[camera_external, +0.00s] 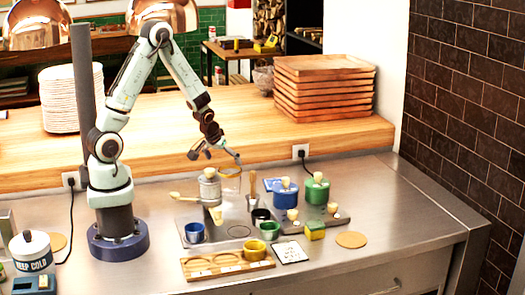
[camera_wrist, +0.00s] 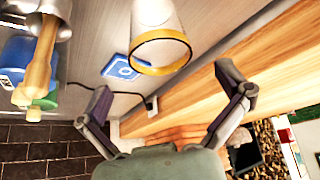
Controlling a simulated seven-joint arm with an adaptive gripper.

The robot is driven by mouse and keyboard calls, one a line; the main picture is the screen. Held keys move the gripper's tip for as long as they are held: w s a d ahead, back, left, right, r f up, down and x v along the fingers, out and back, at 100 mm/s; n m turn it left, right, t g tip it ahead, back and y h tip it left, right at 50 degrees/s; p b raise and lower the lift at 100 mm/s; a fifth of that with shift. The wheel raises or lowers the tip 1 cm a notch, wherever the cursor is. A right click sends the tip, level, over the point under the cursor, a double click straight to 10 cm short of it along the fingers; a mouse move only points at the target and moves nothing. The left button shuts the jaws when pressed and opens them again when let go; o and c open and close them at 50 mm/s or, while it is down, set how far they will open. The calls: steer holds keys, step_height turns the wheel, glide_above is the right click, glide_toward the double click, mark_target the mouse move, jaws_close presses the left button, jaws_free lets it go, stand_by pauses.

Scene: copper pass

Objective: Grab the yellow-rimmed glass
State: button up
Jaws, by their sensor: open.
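My gripper (camera_wrist: 163,78) is open, with one finger to each side of the glass's rim in the wrist view. In the external view my gripper (camera_external: 214,153) is above and close to the glass. I cannot tell whether a finger touches it.
The grey canister (camera_external: 209,189) stands close left of the glass. A wooden-handled tool (camera_external: 252,188), a blue jar (camera_external: 285,195) and a green jar (camera_external: 316,189) stand to the right. Small cups and a wooden tray (camera_external: 228,265) are in front. The wooden ledge (camera_external: 260,130) rises behind.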

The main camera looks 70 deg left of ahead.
mark_target(230, 173)
steer(key=x, duration=0.6)
steer(key=c, duration=1.2)
